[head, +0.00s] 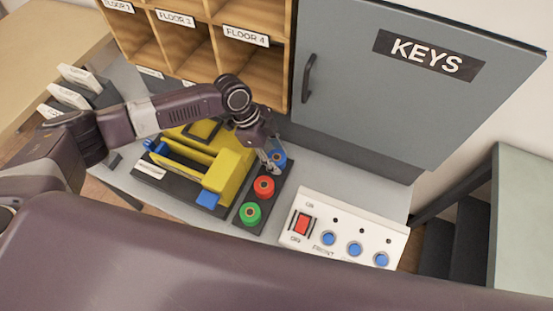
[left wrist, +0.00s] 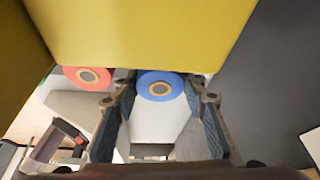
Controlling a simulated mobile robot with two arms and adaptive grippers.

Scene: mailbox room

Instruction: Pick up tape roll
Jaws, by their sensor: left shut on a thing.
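A blue tape roll (head: 278,158) is at the far end of a dark strip-shaped holder (head: 284,187). A red roll (head: 264,187) and a green roll (head: 250,214) sit on the same holder, nearer to me. My left gripper (head: 272,160) reaches down at the blue roll and is shut on it. In the left wrist view the blue roll (left wrist: 160,86) with its tan core lies between the two fingertips, and the red roll (left wrist: 88,77) is off to the left. Whether the blue roll is still seated or lifted cannot be told. My right gripper is not in view.
A yellow device (head: 228,178) on a dark base stands just left of the rolls. A white button panel (head: 342,230) lies to the right. A grey KEYS cabinet (head: 400,85) and wooden mail slots (head: 205,45) rise behind. Some grey counter shows between the rolls and panel.

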